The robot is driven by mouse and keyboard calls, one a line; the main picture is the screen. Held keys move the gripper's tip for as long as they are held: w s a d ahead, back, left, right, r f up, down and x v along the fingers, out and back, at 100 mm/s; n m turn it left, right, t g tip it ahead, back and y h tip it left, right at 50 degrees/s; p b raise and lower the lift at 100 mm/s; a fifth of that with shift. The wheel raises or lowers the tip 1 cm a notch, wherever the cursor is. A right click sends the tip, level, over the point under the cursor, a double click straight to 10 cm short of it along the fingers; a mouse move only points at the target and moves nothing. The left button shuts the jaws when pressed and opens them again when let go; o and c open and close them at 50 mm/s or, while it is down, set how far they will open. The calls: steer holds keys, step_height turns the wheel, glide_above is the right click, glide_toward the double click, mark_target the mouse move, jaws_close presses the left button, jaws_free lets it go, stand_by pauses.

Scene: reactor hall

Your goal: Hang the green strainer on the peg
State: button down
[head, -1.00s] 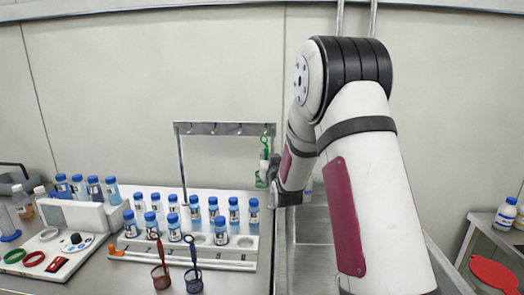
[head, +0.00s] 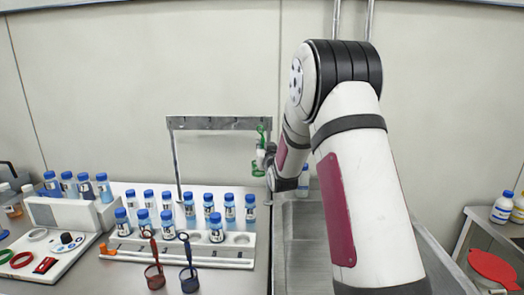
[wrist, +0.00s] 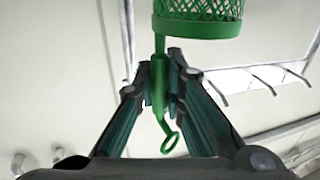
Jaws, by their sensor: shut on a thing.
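The green strainer (head: 257,168) hangs upright from my gripper (head: 267,156), with its ring at the top and its mesh basket at the bottom, near the right end of the peg rail (head: 220,123). In the wrist view my gripper (wrist: 160,88) is shut on the strainer's handle. The basket (wrist: 197,18) shows at the top edge there and the ring (wrist: 170,142) hangs free on the near side of the fingers. The rail's pegs (wrist: 265,82) show to the right, apart from the strainer. In the head view the ring overlaps the rail's right end; depth is unclear.
A white rack of blue-capped bottles (head: 180,230) stands below the rail. A red strainer (head: 154,276) and a blue strainer (head: 190,280) are in front of it. A metal sink (head: 305,235) lies under my arm. A tray with rings (head: 45,250) is at left.

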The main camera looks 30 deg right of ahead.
steer(key=w+d+b, duration=0.1)
steer(key=w, duration=0.1)
steer(key=w+d+f+b, duration=0.1)
steer(key=w+d+b, duration=0.1)
steer(key=shift+w+d+f, duration=0.1)
steer(key=shift+w, duration=0.15)
stand_by(0.5)
steer(key=shift+s+d+f, duration=0.1)
steer(key=shift+d+f, duration=0.15)
steer(key=shift+f, duration=0.05)
stand_by(0.5)
steer(key=c, duration=1.5)
jaws_free()
steer(key=shift+c, duration=0.2)
steer(key=shift+r, duration=0.1)
steer(key=shift+a+r, duration=0.15)
steer(key=shift+a, duration=0.05)
